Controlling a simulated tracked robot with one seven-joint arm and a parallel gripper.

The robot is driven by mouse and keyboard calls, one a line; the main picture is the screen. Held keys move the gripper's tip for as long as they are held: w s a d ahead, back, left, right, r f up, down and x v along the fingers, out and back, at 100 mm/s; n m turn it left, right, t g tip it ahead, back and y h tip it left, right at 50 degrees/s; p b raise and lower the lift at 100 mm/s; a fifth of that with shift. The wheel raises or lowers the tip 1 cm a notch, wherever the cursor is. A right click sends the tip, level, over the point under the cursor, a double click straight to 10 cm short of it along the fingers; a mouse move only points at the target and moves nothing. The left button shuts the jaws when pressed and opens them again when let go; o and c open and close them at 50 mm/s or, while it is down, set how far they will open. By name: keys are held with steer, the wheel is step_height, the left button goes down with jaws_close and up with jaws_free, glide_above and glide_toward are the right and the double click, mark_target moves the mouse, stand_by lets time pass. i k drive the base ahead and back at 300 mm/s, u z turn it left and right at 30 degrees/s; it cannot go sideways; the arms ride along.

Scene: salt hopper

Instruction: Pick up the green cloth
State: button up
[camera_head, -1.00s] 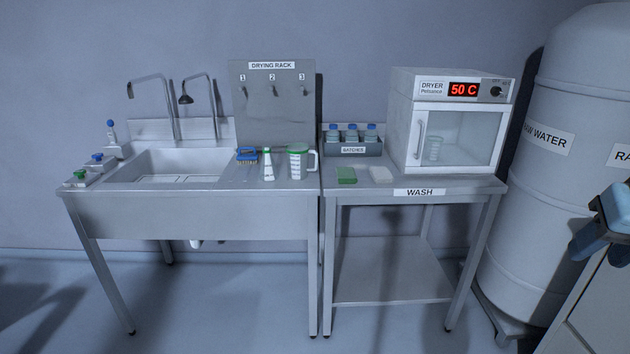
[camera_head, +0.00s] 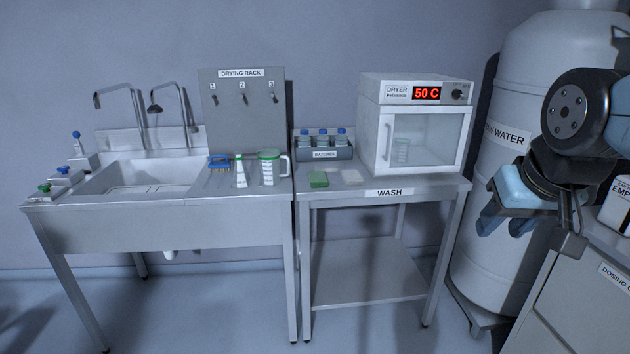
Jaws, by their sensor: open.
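The green cloth (camera_head: 318,180) lies flat and folded on the steel wash table (camera_head: 385,193), near its left front part. A white cloth (camera_head: 350,177) lies just right of it, apart from it. My gripper (camera_head: 503,226) is at the right of the picture, well to the right of the green cloth and apart from the table. Its blue fingers point down and are open, with nothing seen between them.
The dryer (camera_head: 417,125) stands on the table's right part. A batches rack (camera_head: 324,150) with blue-capped bottles stands behind the cloth. The sink (camera_head: 145,178) with brush, bottle and jug (camera_head: 269,168) is left. The raw water tank (camera_head: 497,170) stands right.

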mark_target(317, 179)
steer(key=i, duration=1.6)
steer(key=z, duration=0.05)
